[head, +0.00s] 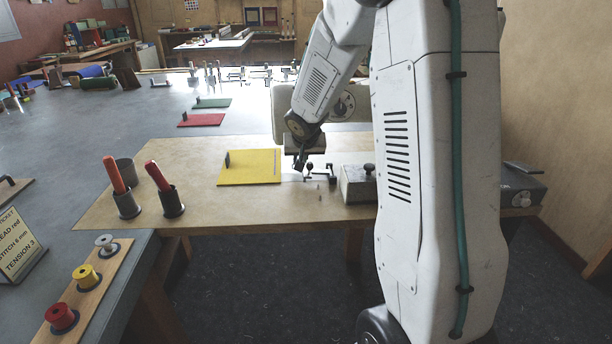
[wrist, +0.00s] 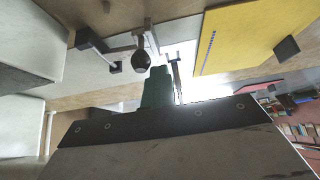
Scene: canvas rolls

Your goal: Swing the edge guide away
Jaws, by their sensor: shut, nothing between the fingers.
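The edge guide (head: 331,173) is a small dark bar with upright ends on the pale plate of the sewing machine. In the wrist view a dark ball knob (wrist: 141,60) stands on its arm, with dark blocks (wrist: 92,41) beside it. My gripper (head: 299,165) points down just left of the guide in the head view. Its green fingers show in the wrist view (wrist: 157,86), shut and empty, close to the ball knob. I cannot tell whether they touch it. The sewing machine (head: 344,104) is partly hidden by my arm.
A yellow canvas piece (head: 250,168) lies left of the guide. A grey block with a knob (head: 357,184) stands to its right. Two cups with red-handled tools (head: 128,203) stand on the board's left. Thread spools (head: 86,275) stand front left. Red canvas (head: 201,120) lies farther back.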

